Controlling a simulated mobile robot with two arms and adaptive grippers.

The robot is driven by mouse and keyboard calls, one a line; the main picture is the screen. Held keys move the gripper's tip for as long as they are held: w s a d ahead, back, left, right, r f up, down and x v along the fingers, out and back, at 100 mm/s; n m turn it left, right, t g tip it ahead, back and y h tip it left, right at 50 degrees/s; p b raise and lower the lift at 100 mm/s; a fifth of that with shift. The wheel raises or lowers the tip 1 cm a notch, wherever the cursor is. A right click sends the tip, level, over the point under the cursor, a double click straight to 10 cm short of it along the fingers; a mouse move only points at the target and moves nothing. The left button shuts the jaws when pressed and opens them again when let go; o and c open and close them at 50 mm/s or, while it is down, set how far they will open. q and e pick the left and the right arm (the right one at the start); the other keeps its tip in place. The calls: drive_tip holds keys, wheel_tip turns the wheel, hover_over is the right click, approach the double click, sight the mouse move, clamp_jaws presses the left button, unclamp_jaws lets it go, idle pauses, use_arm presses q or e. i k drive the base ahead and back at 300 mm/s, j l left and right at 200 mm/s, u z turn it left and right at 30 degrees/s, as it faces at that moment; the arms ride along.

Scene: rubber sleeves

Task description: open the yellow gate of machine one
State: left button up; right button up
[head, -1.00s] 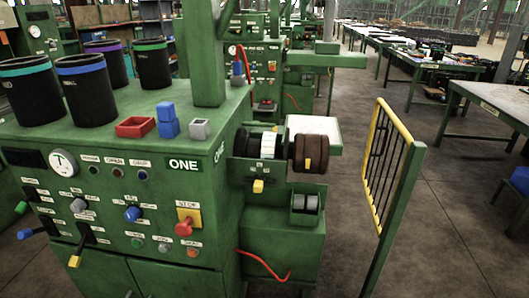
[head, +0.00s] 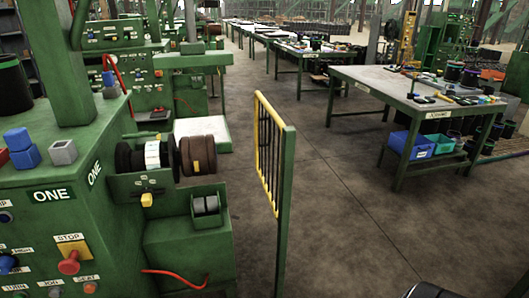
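The gate (head: 267,150) of machine one has a yellow frame with dark vertical bars. It stands upright on a green post (head: 285,215), to the right of the machine's rollers, and shows at a steep angle. Floor shows between the gate and the machine. The green machine one (head: 160,240) carries "ONE" labels and fills the left side of the head view. Neither of my grippers can be made out. A dark rounded part at the bottom right edge is cut off, and I cannot tell what it is.
Dark and brown rollers (head: 198,155) stick out from machine one towards the gate. A red hose (head: 175,277) hangs low on the machine. The floor (head: 345,220) right of the gate is clear.

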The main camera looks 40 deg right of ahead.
sight(258, 97)
drive_tip(key=k+l+z, duration=0.1)
drive_tip(key=l, duration=0.3)
drive_tip(key=k+l+z, duration=0.1)
drive_tip(key=l, duration=0.3)
drive_tip(key=k+l, duration=0.25)
drive_tip(key=l, duration=0.2)
drive_tip(key=k+l+z, duration=0.15)
drive_tip(key=l, duration=0.25)
drive_tip(key=k+l+z, duration=0.1)
drive_tip(key=l, duration=0.35)
